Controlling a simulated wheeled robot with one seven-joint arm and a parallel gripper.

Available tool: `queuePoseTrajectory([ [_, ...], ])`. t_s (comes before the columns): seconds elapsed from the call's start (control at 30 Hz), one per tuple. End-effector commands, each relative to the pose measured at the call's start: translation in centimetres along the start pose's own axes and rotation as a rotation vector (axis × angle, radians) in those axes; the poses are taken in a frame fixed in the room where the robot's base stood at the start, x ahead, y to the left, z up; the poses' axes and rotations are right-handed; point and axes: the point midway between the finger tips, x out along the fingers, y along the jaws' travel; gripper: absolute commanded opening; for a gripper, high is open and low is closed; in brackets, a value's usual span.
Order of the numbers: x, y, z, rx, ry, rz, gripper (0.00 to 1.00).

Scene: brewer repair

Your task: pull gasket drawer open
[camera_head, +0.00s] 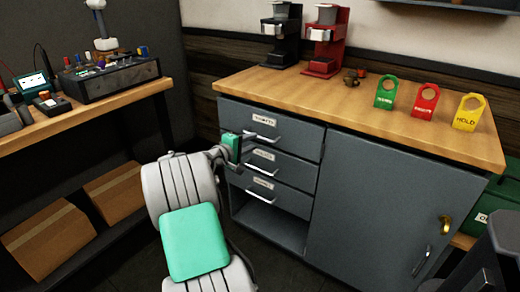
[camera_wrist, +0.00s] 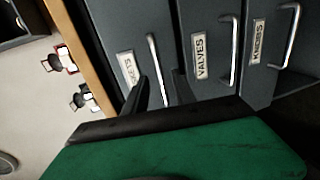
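The gasket drawer (camera_head: 285,133) is the top drawer of the grey cabinet and looks flush with the drawers below. In the wrist view its label (camera_wrist: 127,68) is partly legible, ending in "KETS". Its bar handle (camera_wrist: 155,68) also shows in the head view (camera_head: 262,138). My gripper (camera_head: 244,150) is in front of the left part of the drawer. In the wrist view my gripper's two dark fingers (camera_wrist: 160,88) stand apart, with the lower end of the handle between them. I cannot tell whether they touch it.
The "VALVES" drawer (camera_wrist: 189,35) and a third drawer (camera_head: 276,192) lie below, with handles close to my gripper. An open shelf (camera_head: 262,217) is under them. A cabinet door (camera_head: 370,205) is to the right. Brewers and coloured tags stand on the wooden top (camera_head: 335,98).

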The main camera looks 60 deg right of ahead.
Motion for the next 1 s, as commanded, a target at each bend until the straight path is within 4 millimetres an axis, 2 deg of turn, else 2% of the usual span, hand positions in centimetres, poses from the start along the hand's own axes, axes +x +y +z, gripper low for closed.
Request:
queuePoseTrajectory([
  [0.2, 4.4, -0.1, 0.2, 0.004, -0.004, -0.003, 0.32],
  [0.33, 6.1, 0.0, 0.1, 0.005, -0.002, -0.003, 0.32],
  [0.63, 6.5, 0.1, 0.0, 0.005, 0.002, -0.004, 0.32],
  [1.0, 6.5, 0.1, 0.0, 0.005, 0.002, -0.005, 0.02],
])
